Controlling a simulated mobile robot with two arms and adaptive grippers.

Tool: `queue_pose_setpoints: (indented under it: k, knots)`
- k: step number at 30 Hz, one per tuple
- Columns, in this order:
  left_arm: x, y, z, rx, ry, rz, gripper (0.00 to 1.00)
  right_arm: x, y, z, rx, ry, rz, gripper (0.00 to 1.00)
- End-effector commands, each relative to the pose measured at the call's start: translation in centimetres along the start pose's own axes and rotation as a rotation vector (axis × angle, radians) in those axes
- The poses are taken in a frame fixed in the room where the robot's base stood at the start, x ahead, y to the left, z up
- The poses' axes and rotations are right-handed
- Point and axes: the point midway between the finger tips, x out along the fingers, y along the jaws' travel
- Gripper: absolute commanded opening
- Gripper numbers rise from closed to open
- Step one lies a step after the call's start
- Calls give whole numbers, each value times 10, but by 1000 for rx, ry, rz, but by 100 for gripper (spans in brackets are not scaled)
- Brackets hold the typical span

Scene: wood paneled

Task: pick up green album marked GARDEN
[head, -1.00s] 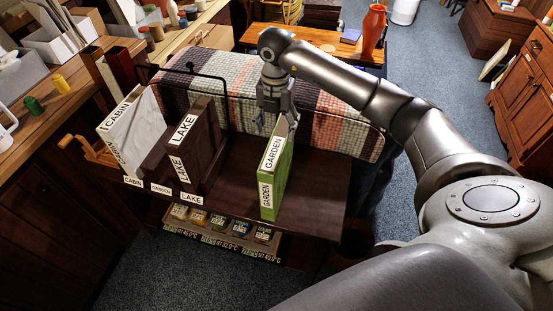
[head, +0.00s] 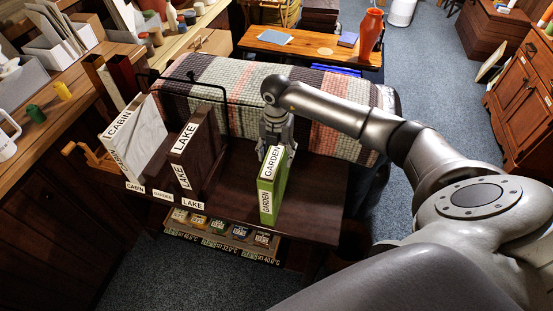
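The green album marked GARDEN (head: 282,184) stands upright on the dark wooden table, with white GARDEN labels on its top and its near edge. My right gripper (head: 275,151) is at the album's far upper end, pointing down. Its fingers appear to lie on either side of the album. The album's top hides part of the fingers, so I cannot tell whether they press on it. My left gripper is out of view.
A dark LAKE album (head: 203,152) and a white marbled CABIN album (head: 145,137) stand to the left on the table (head: 232,187), behind name tags. A black metal rail (head: 226,108) rises behind them. A woven-covered seat (head: 235,82) lies beyond. Bare tabletop separates LAKE from GARDEN.

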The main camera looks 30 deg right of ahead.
Motion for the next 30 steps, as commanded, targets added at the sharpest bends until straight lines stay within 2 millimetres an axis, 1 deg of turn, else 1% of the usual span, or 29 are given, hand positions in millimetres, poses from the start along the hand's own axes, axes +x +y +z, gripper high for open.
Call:
queue_pose_setpoints:
  k: [1, 2, 12, 13, 30]
  knots:
    - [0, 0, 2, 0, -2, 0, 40, 0, 0, 0, 0, 0, 0, 51]
    - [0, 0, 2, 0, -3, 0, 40, 0, 0, 0, 0, 0, 0, 47]
    - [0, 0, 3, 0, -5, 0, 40, -1, 0, 0, 0, 0, 0, 3]
    - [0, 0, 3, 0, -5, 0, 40, -1, 0, 0, 0, 0, 0, 0]
    - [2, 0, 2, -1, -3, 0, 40, -4, 1, 1, 0, -3, 4, 0]
